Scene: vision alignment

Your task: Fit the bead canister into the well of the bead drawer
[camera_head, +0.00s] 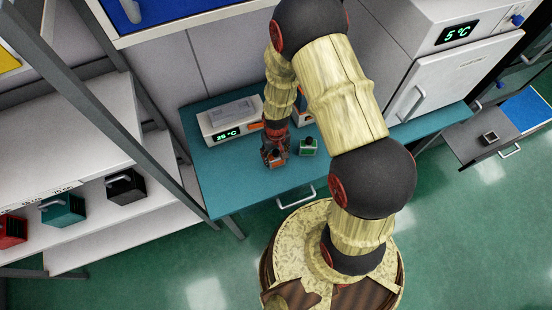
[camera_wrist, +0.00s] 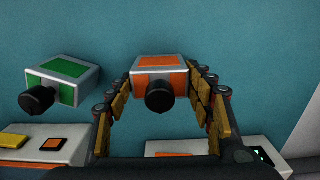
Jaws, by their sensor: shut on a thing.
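A small white canister with orange labels and a black knob (camera_wrist: 160,61) sits between the fingers of my gripper (camera_wrist: 163,82), which is shut on its two sides. In the head view my gripper (camera_head: 274,152) is at the teal bench; I cannot tell if the canister touches the top. A similar canister with green labels (camera_wrist: 66,78) stands just left of it in the wrist view, and right of my gripper in the head view (camera_head: 308,146). No lettering tells which holds beads. An open drawer (camera_head: 470,150) at far right has a small dark square well (camera_head: 489,137).
A white instrument reading 25 °C (camera_head: 228,122) stands on the teal bench (camera_head: 235,180) behind my gripper. Shelves at left hold red, teal (camera_head: 64,209) and black boxes. The bench front is clear.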

